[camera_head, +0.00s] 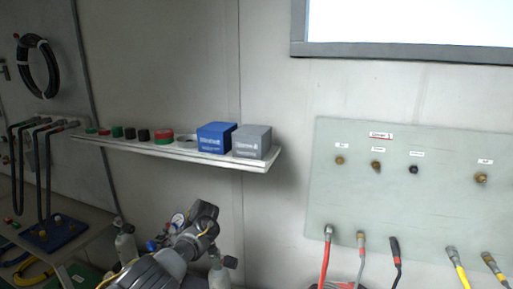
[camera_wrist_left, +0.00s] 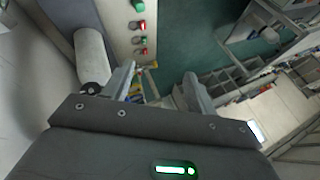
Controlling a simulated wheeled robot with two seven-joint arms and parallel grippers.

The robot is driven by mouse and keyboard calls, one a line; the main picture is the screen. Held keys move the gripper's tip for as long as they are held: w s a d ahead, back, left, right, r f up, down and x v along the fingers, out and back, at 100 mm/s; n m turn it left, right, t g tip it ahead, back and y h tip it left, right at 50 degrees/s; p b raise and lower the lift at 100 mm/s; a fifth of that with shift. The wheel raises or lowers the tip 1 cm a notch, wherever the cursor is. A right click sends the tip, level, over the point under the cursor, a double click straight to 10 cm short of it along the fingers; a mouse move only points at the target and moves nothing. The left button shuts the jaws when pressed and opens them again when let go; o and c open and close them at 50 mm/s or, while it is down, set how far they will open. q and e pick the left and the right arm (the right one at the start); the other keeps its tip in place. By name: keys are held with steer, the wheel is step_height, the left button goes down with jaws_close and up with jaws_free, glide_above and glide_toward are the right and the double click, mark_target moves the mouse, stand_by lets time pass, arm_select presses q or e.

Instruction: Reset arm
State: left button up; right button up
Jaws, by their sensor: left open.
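My left gripper (camera_wrist_left: 158,85) shows in the left wrist view with its two fingers apart and nothing between them. In the head view a grey arm of mine (camera_head: 165,262) rises at the lower middle, below the shelf; its fingertips are not clear there. My right gripper is in neither view.
A wall shelf (camera_head: 215,160) holds a blue box (camera_head: 215,137), a grey box (camera_head: 252,142) and several red, green and black caps. A pale panel (camera_head: 440,210) with fittings and hoses is at the right. The left wrist view shows a pale cylinder (camera_wrist_left: 90,50) beside the left finger.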

arm_select(q)
steer(key=s+d+f+m+t+h, duration=0.1)
steer(key=s+d+f+m+h, duration=0.25)
steer(key=s+f, duration=0.55)
steer(key=s+d+f+m+t+h, duration=0.15)
steer(key=s+d+f+m, duration=0.3)
steer(key=s+f, duration=0.5)
steer(key=s+a+f+m+t+h, duration=0.1)
steer(key=s+f+m+h, duration=0.1)
steer(key=s, duration=0.9)
steer(key=s+a+r+m+t, duration=0.3)
steer(key=s+a+r, duration=0.2)
steer(key=s+r, duration=0.7)
step_height(320, 180, down, 31)
steer(key=s+g+b, duration=0.2)
steer(key=s+b, duration=0.1)
steer(key=b, duration=0.1)
steer(key=s+a+f+b, duration=0.3)
steer(key=s+f, duration=1.3)
steer(key=f, duration=0.4)
steer(key=shift+s+g, duration=0.35)
steer(key=shift+g, duration=0.1)
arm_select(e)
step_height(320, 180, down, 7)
